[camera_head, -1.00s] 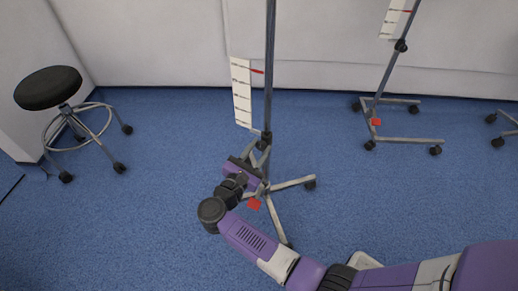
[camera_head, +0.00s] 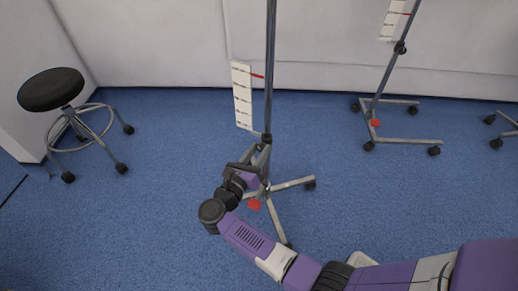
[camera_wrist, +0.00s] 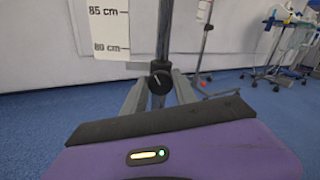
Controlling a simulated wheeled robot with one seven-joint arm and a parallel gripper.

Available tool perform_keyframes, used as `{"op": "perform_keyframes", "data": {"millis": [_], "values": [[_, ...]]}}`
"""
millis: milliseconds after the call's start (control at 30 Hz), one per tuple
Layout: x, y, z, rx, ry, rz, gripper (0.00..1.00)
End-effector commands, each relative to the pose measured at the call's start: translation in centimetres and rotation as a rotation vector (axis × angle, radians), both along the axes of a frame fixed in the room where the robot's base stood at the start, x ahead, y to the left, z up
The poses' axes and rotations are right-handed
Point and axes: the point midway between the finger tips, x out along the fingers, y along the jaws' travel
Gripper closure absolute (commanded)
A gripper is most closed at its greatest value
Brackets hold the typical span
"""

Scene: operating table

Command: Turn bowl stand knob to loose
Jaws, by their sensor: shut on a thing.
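The bowl stand is a grey upright pole (camera_head: 269,60) on a wheeled base, with a white scale card on its left. Its knob (camera_wrist: 159,80) is round and black with a pale pointer line, and sits on the pole in the wrist view. It also shows as a small dark collar on the pole in the head view (camera_head: 266,138). My gripper (camera_wrist: 160,84) has one grey finger on each side of the knob and is shut on it. In the head view my gripper (camera_head: 262,150) is at the pole, just above the base, and partly hides it.
A second stand (camera_head: 372,105) with a red tag is at the back right. A black-topped stool (camera_head: 50,90) is at the left. A white wall is close behind the stand. The blue floor (camera_head: 120,220) is clear at front left.

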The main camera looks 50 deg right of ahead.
Motion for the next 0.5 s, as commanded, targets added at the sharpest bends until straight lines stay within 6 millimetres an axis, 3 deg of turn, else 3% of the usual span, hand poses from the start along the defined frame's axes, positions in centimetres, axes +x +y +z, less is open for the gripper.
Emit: {"op": "perform_keyframes", "data": {"millis": [500], "values": [[0.18,0.07,0.18,-0.110,0.481,0.001,1.00]]}}
